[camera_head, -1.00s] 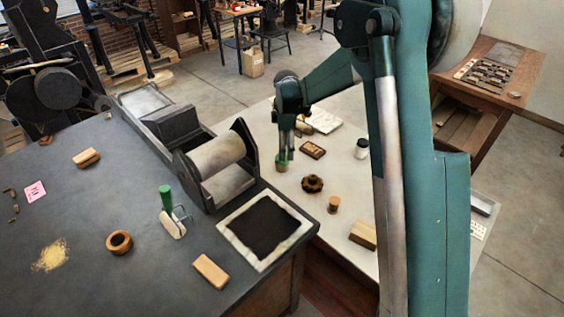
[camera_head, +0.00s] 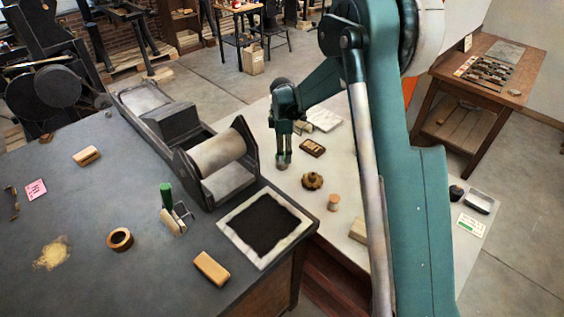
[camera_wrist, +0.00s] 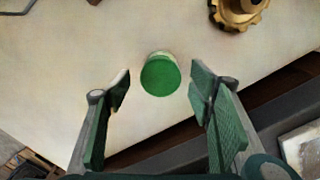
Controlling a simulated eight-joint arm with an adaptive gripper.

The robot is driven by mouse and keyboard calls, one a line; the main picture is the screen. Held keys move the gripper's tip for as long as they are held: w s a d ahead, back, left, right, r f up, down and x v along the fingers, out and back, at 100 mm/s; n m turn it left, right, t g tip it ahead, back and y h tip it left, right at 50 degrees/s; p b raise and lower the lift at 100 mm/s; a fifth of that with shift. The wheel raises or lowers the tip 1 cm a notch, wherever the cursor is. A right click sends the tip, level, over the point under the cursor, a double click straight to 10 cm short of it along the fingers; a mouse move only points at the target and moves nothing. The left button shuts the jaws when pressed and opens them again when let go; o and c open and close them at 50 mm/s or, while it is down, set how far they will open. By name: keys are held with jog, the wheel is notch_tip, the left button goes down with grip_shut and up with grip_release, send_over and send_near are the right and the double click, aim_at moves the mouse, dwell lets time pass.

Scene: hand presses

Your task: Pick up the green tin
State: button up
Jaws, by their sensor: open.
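The green tin (camera_wrist: 160,75) stands on the pale tabletop in the wrist view, its round green lid facing up. My gripper (camera_wrist: 160,88) is open, with one finger to the left of the tin and one to the right. The tin lies between and slightly beyond the fingertips in the picture, with a gap on both sides. In the head view my gripper (camera_head: 283,158) points down over the pale table, and the tin is largely hidden by the fingers there.
A brown cogged knob (camera_head: 312,181) stands near the gripper, and it also shows in the wrist view (camera_wrist: 240,12). A dark brown block (camera_head: 312,148), a small spool (camera_head: 333,202) and a wooden block (camera_head: 359,232) are on the same table. The roller press (camera_head: 218,158) stands to the left.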

jog(key=shift+f, duration=0.25)
jog(key=shift+f+b, duration=0.4)
jog(key=shift+f, duration=2.2)
jog(key=c, duration=1.1)
jog(key=shift+r+p, duration=0.55)
jog(key=shift+r, duration=4.5)
